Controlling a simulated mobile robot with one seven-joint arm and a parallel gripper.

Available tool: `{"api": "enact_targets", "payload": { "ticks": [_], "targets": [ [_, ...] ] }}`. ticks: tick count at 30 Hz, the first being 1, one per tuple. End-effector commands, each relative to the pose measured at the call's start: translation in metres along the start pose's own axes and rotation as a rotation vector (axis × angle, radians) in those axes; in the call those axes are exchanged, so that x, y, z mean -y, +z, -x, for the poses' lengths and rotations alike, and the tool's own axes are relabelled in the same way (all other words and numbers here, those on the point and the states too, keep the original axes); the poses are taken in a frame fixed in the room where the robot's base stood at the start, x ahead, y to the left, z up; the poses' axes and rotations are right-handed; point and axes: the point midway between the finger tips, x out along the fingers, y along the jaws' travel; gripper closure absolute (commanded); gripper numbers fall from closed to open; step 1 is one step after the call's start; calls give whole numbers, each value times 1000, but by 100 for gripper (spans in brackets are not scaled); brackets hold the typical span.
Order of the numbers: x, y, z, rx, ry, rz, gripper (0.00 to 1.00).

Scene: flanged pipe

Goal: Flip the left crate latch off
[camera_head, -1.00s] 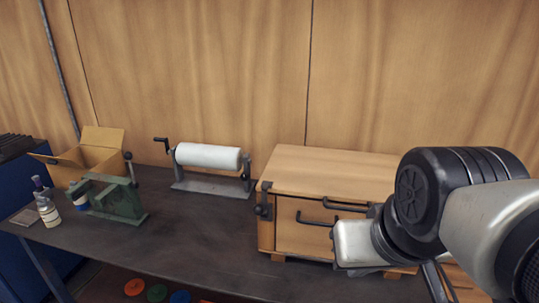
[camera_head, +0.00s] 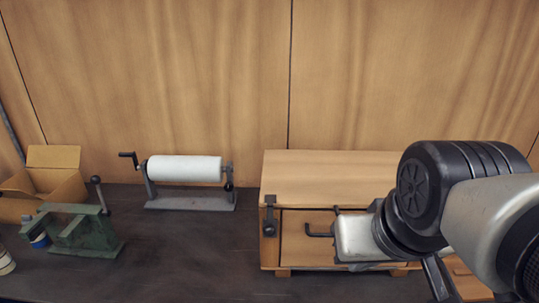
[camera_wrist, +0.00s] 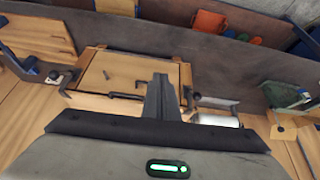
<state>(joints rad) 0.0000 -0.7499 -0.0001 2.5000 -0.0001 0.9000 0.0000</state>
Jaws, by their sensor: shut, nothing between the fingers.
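The wooden crate (camera_head: 330,178) stands on the dark bench at the right, with its lid down. Its left latch (camera_head: 269,217) is a dark metal piece with a round knob at the left end of the front face, in plain view in the head view. My wrist covers the crate's right front, so the other latch is hidden there. In the wrist view my gripper (camera_wrist: 160,80) is shut and empty, its fingers over the picture of the crate (camera_wrist: 128,72). In the head view its fingertips are hidden. Contact with the crate cannot be told.
A dark handle (camera_head: 318,230) juts from the crate's front, left of my wrist. A white roll on a cranked stand (camera_head: 185,169) stands left of the crate. A green vice (camera_head: 85,232) and an open cardboard box (camera_head: 55,180) are farther left. The bench between vice and crate is clear.

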Motion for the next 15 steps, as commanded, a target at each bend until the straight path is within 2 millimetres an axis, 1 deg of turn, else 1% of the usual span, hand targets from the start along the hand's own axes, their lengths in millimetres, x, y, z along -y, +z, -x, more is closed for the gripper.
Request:
{"api": "enact_targets", "payload": {
  "ticks": [5,8,11,14,15],
  "targets": [
    [0,-1,0,2,-1,0,100],
    [3,-13,3,22,-5,-2,100],
    [10,-42,7,68,-14,-7,100],
    [22,-83,7,144,-27,-16,100],
    [29,-102,4,178,-32,-20,100]
  ]
}}
